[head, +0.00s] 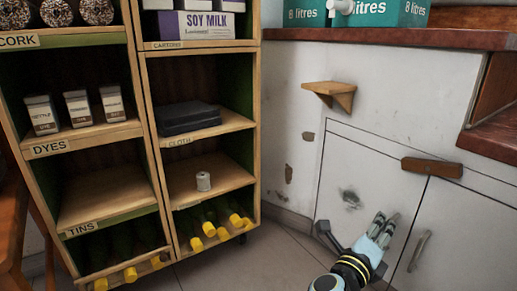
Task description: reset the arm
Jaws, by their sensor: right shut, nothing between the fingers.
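My right gripper (383,228) is at the lower right of the head view, in front of the white cupboard doors. Its fingers point up and lie together, shut with nothing between them. My right arm comes in from the bottom edge below it. My left gripper is not in the view.
A wooden shelf unit (140,135) with labelled compartments stands at the left. A small wooden bracket (330,92) juts from the wall.

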